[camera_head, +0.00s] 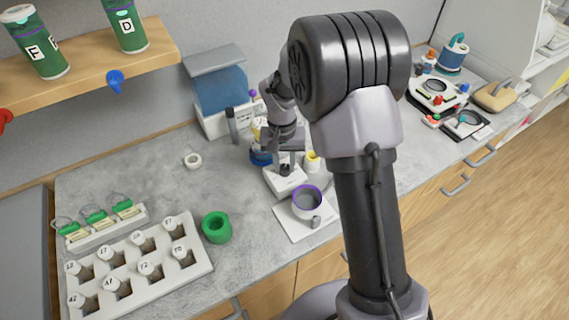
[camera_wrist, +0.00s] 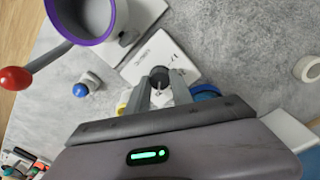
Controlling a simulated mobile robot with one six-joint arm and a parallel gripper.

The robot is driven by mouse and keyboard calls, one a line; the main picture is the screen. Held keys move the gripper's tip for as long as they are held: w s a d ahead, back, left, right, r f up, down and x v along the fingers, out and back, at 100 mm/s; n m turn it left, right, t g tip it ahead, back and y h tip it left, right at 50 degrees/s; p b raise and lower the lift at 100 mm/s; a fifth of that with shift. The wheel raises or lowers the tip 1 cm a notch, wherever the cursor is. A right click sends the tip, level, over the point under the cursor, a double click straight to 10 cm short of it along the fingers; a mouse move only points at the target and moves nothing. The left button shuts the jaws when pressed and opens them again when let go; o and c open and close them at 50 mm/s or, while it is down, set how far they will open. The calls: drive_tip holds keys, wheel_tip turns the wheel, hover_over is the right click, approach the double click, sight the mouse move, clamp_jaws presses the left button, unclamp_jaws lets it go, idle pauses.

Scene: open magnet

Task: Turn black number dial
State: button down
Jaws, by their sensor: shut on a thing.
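The black number dial (camera_wrist: 159,73) is a small dark round knob on a white box (camera_wrist: 163,52) with faint printed marks. In the head view the dial (camera_head: 285,169) shows as a dark spot on the white box (camera_head: 283,183), below my gripper (camera_head: 283,157). In the wrist view my gripper (camera_wrist: 161,84) has its two grey fingers on either side of the dial, shut on it. The fingertips and part of the dial hide each other, and the marks are too small to read.
A purple-rimmed cup (camera_head: 307,202) on a white plate stands close beside the box. A green ring-shaped holder (camera_head: 216,227) and a white multi-slot rack (camera_head: 140,262) are to the left. A blue-and-white device (camera_head: 217,90) stands behind. A white ring (camera_head: 192,160) lies on open counter.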

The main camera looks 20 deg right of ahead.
sight(282, 167)
idle(0.4)
drive_tip(key=c, duration=1.1)
unclamp_jaws()
drive_tip(key=shift+r, duration=0.1)
drive_tip(key=r+p, duration=0.1)
drive_tip(key=r, duration=0.4)
drive_tip(key=r+p, duration=0.2)
drive_tip(key=r, duration=0.4)
drive_tip(key=r+p, duration=0.2)
drive_tip(key=r, duration=0.4)
drive_tip(key=shift+w+a+r, duration=0.1)
drive_tip(key=shift+a, duration=0.25)
